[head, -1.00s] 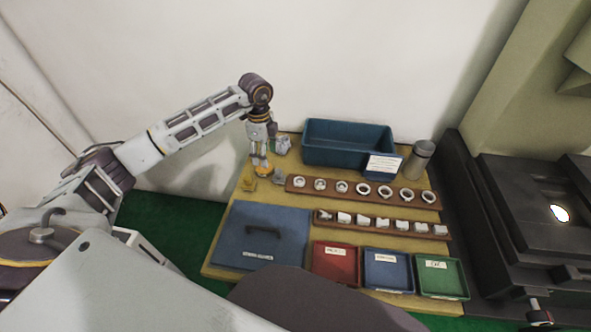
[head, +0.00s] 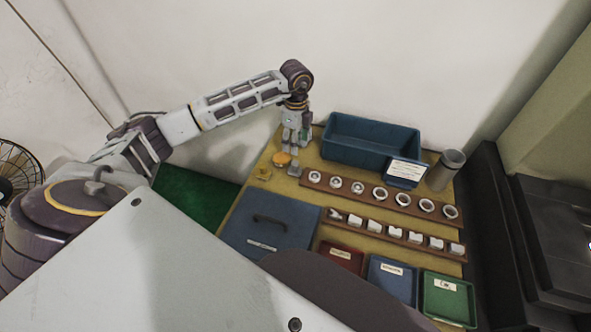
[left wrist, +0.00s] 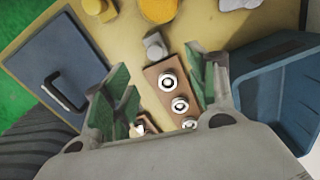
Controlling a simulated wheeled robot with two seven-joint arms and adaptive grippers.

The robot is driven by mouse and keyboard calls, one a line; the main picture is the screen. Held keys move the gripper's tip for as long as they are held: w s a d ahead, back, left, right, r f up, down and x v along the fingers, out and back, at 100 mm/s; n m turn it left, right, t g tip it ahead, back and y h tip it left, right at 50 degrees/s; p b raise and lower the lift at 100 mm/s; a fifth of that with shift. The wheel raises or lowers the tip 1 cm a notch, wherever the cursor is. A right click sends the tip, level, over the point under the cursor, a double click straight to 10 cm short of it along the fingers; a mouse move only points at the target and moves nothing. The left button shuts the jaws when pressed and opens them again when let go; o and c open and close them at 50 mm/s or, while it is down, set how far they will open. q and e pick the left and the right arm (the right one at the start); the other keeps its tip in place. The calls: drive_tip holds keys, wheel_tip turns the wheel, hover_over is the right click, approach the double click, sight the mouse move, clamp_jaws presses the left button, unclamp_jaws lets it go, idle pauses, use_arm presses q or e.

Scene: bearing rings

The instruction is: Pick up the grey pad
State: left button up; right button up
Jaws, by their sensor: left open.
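The grey pad (head: 294,170) is a small grey block lying on the yellow board, just left of the rear wooden rack. In the left wrist view the grey pad (left wrist: 155,45) lies beyond my fingertips, near the rack's end. My left gripper (head: 290,147) points down over the back left of the board, behind the pad and apart from it. In the left wrist view the left gripper (left wrist: 160,88) is open, with green-faced fingers spread wide and nothing between them touching. My right gripper is not in view.
A yellow-orange round piece (head: 282,159) and a yellow block (head: 263,172) lie beside the pad. The rear rack (head: 367,195) holds several rings. A blue bin (head: 335,150) stands behind it, and a blue lidded panel (head: 240,230) lies in front left.

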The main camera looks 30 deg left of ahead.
sight(295, 163)
use_arm(q)
drive_tip(key=shift+s+f, duration=0.1)
drive_tip(key=shift+f, duration=3.85)
drive_tip(key=shift+s+f, duration=0.2)
drive_tip(key=shift+f, duration=0.7)
drive_tip(key=shift+s+f, duration=0.15)
drive_tip(key=shift+f, duration=1.55)
drive_tip(key=c, duration=1.1)
